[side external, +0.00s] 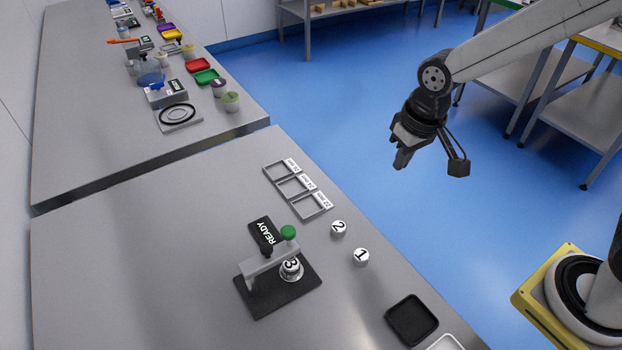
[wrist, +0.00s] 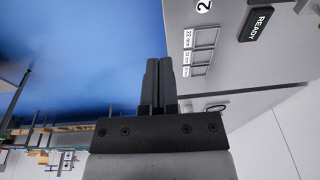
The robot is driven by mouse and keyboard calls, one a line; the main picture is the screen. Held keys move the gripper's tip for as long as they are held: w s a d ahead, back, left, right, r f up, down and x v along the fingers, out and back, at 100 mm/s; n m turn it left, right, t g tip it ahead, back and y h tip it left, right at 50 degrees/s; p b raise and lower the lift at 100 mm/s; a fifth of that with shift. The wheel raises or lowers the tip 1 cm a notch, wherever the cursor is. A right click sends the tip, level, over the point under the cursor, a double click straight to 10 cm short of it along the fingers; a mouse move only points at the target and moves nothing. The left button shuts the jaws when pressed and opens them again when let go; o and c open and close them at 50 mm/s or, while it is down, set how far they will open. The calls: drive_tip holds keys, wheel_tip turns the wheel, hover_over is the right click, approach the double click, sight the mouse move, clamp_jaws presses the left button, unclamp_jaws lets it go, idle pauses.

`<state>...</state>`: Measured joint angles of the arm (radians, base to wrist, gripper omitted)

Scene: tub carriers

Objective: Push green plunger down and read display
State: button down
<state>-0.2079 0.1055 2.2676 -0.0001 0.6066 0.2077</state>
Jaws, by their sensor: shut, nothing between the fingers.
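The green plunger (side external: 288,232) is a round knob on top of a grey press frame (side external: 270,262) on a black base (side external: 290,295). A white tub marked 3 (side external: 291,269) sits under the frame's arm. The display (side external: 264,233) reads READY; it also shows in the wrist view (wrist: 256,22), upper right, where the plunger is out of view. My gripper (side external: 400,162) is shut and empty, up over the blue floor beyond the table's right edge, well apart from the press. In the wrist view its fingers (wrist: 158,68) are together.
Tubs marked 2 (side external: 338,228) and 1 (side external: 361,257) stand right of the press. A grey three-slot rack (side external: 291,190) with white labels lies behind. A black tray (side external: 411,320) is at the front right. The table's left part is clear.

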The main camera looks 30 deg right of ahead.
drive_tip(key=w+a+r, duration=0.3)
drive_tip(key=a+r, duration=0.2)
drive_tip(key=a, duration=0.6)
wheel_tip(320, 180, up, 5)
drive_tip(key=g, duration=0.2)
hover_over(289, 230)
drive_tip(key=shift+r, duration=0.1)
wheel_tip(289, 230, down, 14)
idle(0.3)
